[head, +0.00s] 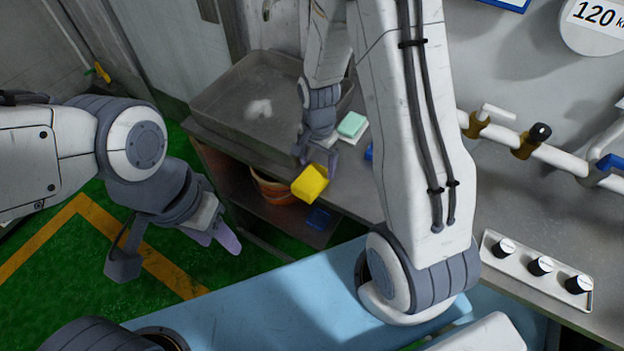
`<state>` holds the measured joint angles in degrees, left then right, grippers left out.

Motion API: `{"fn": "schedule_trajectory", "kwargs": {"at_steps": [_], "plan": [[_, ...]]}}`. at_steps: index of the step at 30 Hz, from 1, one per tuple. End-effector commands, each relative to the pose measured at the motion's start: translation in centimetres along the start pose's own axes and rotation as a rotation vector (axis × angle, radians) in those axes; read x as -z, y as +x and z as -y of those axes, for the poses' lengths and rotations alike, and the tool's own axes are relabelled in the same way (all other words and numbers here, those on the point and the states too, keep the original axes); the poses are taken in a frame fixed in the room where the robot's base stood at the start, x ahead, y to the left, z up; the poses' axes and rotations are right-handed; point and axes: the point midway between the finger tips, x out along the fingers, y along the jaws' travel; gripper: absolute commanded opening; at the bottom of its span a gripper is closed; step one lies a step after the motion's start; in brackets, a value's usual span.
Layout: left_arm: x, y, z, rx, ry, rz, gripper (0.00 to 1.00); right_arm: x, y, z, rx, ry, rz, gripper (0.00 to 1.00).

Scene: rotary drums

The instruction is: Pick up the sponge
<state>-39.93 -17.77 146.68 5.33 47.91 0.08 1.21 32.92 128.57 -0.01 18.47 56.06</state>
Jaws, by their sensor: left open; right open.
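A yellow sponge-like block (310,184) shows at the front edge of the grey counter, just below my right gripper (317,158). The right fingers are open and point down close to it. I cannot tell whether they touch it. A pale teal block with a white lower layer (352,125), also sponge-like, lies on the counter just right of the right gripper. My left gripper (220,238) is open and empty, left of the counter and above the green floor.
A shallow grey metal sink tray (230,112) is set in the counter. An orange-brown bucket (272,188) and a blue item (318,217) sit on the shelf below. A blue thing (369,152) is partly hidden by my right arm. White pipes and a panel with black knobs (540,266) are at right.

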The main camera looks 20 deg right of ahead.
Motion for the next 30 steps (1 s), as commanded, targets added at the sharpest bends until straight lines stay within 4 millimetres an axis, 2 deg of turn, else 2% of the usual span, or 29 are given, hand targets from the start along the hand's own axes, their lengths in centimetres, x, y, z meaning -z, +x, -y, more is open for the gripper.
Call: {"fn": "schedule_trajectory", "kwargs": {"at_steps": [3,9,17,20,22,30], "plan": [[0.1,-0.9,-0.1,0.0,0.0,0.0,0.5,0.0,1.4,-0.2,-0.006,0.001,0.004,0.89],[0.1,-1.2,-0.1,0.0,-0.001,0.0,0.5,0.1,3.5,-0.1,-0.002,0.0,0.002,0.89],[0.1,-1.1,-0.1,0.0,-0.001,0.0,0.5,0.1,3.8,-0.1,0.0,0.0,0.0,0.89],[0.1,-1.1,-0.1,0.0,-0.001,0.0,0.5,0.1,3.8,-0.1,0.0,0.0,0.0,0.54],[0.1,-1.1,-0.1,0.0,-0.001,0.0,0.5,0.1,3.8,-0.1,0.0,0.0,0.0,0.28],[0.1,-1.1,-0.1,0.0,-0.001,0.0,0.5,0.1,3.7,-0.1,0.0,0.0,0.0,0.27]]}}
